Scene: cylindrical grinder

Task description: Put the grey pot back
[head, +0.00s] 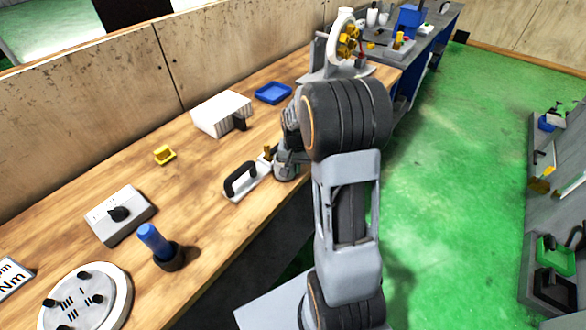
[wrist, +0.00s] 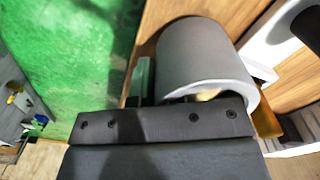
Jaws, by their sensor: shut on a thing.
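The grey pot (wrist: 205,60) fills the upper middle of the wrist view, a plain grey cylinder with a paler rim facing the camera. My gripper (wrist: 200,92) is shut on it, the pot lying between its fingers. In the head view my gripper (head: 284,163) is low over the bench's front edge, just right of a white plate with a black handle (head: 241,180). My arm hides much of the gripper there. I cannot tell whether the pot touches the bench.
The wooden bench (head: 205,165) carries a white ribbed box (head: 222,113), a blue tray (head: 272,93), a yellow piece (head: 165,155), a grey knob box (head: 120,214), a blue-handled tool (head: 153,240) and a round plate (head: 86,297). Bare wood lies between them. Green floor is to the right.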

